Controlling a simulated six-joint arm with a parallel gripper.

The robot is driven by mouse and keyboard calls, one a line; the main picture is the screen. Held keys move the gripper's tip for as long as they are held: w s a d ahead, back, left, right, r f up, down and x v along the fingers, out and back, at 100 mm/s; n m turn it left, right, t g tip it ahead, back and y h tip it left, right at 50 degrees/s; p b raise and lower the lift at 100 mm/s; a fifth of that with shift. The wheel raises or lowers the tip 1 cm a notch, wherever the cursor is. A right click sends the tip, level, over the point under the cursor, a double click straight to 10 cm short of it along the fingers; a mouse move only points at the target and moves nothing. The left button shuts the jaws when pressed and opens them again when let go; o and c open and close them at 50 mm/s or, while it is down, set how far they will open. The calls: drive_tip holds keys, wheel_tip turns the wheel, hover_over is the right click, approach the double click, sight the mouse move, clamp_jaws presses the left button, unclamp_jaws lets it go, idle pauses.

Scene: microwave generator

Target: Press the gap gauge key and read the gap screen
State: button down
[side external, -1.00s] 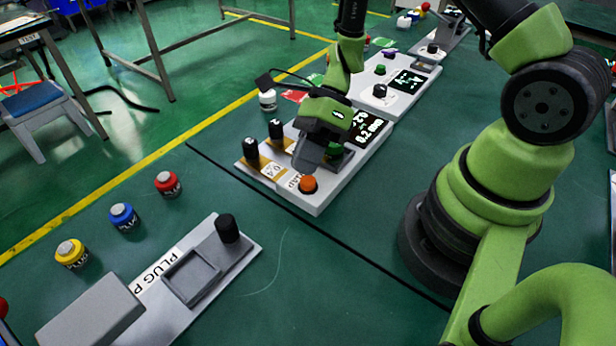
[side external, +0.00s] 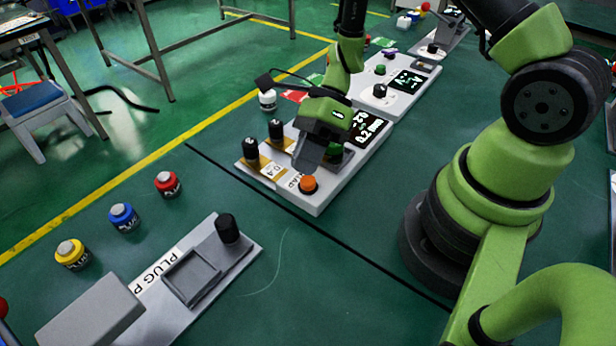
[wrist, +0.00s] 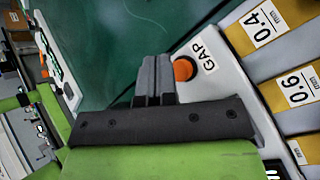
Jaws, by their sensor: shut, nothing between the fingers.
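The orange gap gauge key (side external: 308,184) stands on the near corner of a white gauge box (side external: 322,203). The key also shows in the wrist view (wrist: 183,69), beside the printed word GAP (wrist: 206,57). My gripper (side external: 304,166) is shut and empty, pointing down just behind the key in the side view. In the wrist view its closed fingers (wrist: 155,68) lie left of the key; contact cannot be told. The black gap screen (side external: 370,128) at the box's far end shows two lines of white characters, tilted and too small to read surely.
Black-knobbed gauges (side external: 250,149) on yellow strips labelled 0.4 and 0.6 stand beside the key. A second box with a screen (side external: 408,81) is behind. A grey plug fixture (side external: 228,262) and red, blue and yellow jars (side external: 122,218) are at front left.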

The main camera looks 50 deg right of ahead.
sight(306, 178)
drive_tip(key=shift+f, duration=0.4)
drive_tip(key=shift+f, duration=0.55)
idle(0.7)
drive_tip(key=shift+r, duration=1)
drive_tip(key=shift+r, duration=2.5)
